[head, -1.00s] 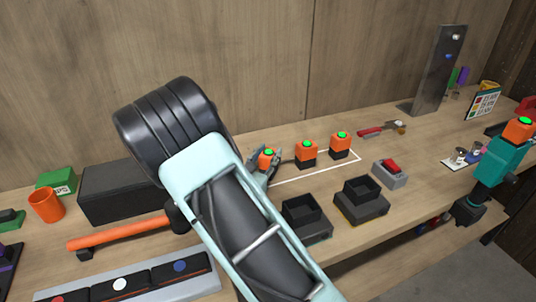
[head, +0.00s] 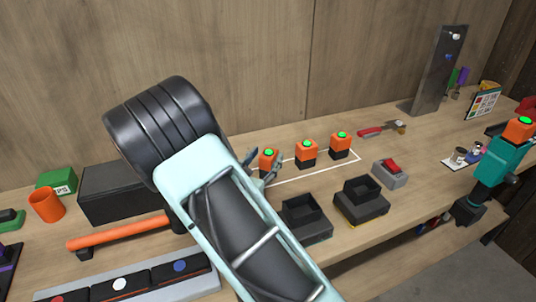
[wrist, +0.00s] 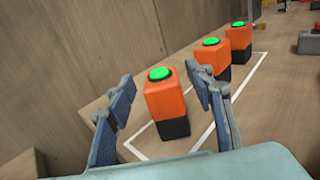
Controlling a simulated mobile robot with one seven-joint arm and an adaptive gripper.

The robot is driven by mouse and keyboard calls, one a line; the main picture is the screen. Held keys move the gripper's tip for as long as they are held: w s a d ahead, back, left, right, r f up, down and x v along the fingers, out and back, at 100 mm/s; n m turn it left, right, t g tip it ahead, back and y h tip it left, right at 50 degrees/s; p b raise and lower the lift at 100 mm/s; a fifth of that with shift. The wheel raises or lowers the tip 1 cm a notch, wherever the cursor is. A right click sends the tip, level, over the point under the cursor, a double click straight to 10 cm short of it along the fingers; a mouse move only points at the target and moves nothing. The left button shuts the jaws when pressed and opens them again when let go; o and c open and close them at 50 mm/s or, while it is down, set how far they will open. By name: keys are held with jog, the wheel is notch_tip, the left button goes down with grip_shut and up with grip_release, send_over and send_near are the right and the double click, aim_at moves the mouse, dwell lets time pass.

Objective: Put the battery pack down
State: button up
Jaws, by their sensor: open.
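Three orange-and-black battery packs with green tops stand upright in a row inside a white outlined rectangle on the bench. The nearest battery pack (head: 268,160) stands between the open fingers of my gripper (wrist: 152,100), with a gap showing on both sides in the wrist view. This pack (wrist: 166,102) rests on the bench inside the outline (wrist: 205,140). The middle pack (head: 306,152) and the far pack (head: 341,142) stand to its right. My forearm hides part of the bench to the left of the nearest pack.
Two black charger-like docks, one of them here (head: 305,220), stand in front of the outline. A grey box with a red switch (head: 390,173) is to their right. A teal drill with an orange pack (head: 500,165) stands far right. An orange-handled hammer (head: 120,232) lies left.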

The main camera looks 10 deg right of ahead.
jog(key=v, duration=1)
jog(key=shift+r, duration=0.15)
